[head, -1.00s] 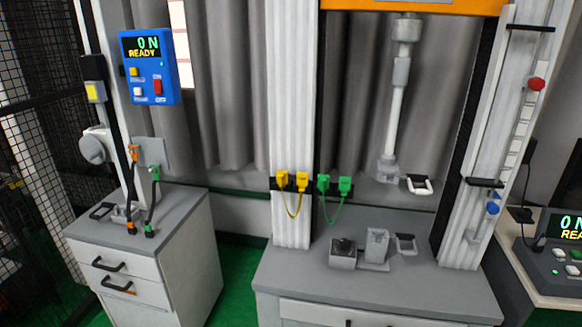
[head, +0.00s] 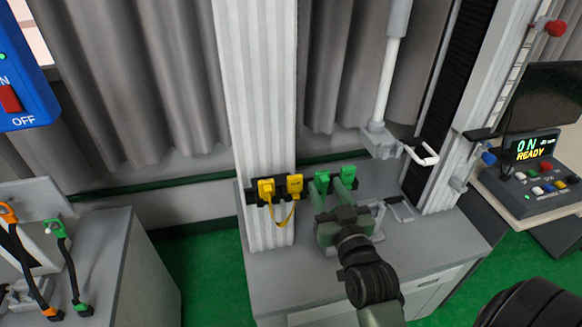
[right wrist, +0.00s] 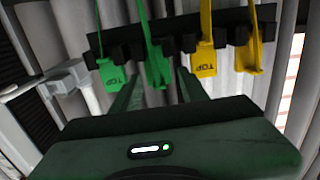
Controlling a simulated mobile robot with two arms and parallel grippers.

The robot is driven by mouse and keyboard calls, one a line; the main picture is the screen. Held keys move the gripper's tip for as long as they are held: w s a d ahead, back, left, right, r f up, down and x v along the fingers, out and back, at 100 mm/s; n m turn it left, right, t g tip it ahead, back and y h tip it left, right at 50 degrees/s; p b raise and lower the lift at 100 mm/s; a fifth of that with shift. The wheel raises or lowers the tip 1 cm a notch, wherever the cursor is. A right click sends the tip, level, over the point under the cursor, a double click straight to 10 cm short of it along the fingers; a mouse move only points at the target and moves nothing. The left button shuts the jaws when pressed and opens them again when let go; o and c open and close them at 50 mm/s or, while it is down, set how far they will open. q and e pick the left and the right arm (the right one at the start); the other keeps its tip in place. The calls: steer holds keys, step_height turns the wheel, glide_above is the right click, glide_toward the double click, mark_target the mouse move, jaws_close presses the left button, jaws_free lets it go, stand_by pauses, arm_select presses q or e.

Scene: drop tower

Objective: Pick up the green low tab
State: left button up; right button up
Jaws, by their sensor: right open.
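Two green tabs hang side by side on a black rack on the white column in the head view. The left one, likely the low tab (head: 321,180), also shows in the right wrist view (right wrist: 157,72); I read no label on it. The other green tab (right wrist: 112,74) is marked TOP in the right wrist view and is the right one in the head view (head: 348,173). My right gripper (head: 332,197) is open just in front of the rack. In the right wrist view its fingers point to either side of the unlabelled green tab, with no grip on it. My left gripper is out of view.
Two yellow tabs, one marked TOP (right wrist: 206,62), hang beside the green ones on the rack (right wrist: 180,38). A ribbed white column (head: 257,100) stands behind. A white handle (head: 420,154) juts out at right. A console (head: 530,180) stands far right.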

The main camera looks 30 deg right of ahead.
steer(key=shift+w+d+r, duration=0.3)
steer(key=shift+w, duration=0.35)
steer(key=p+x, duration=0.2)
steer(key=x, duration=0.3)
steer(key=shift+w+f, duration=0.15)
steer(key=shift+w, duration=0.1)
steer(key=shift+w+d+f, duration=0.1)
steer(key=shift+w+d, duration=0.05)
steer(key=shift+w, duration=0.05)
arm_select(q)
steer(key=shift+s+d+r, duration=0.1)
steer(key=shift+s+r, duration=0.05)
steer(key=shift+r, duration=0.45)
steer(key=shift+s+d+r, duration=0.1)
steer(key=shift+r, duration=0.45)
arm_select(e)
jaws_close()
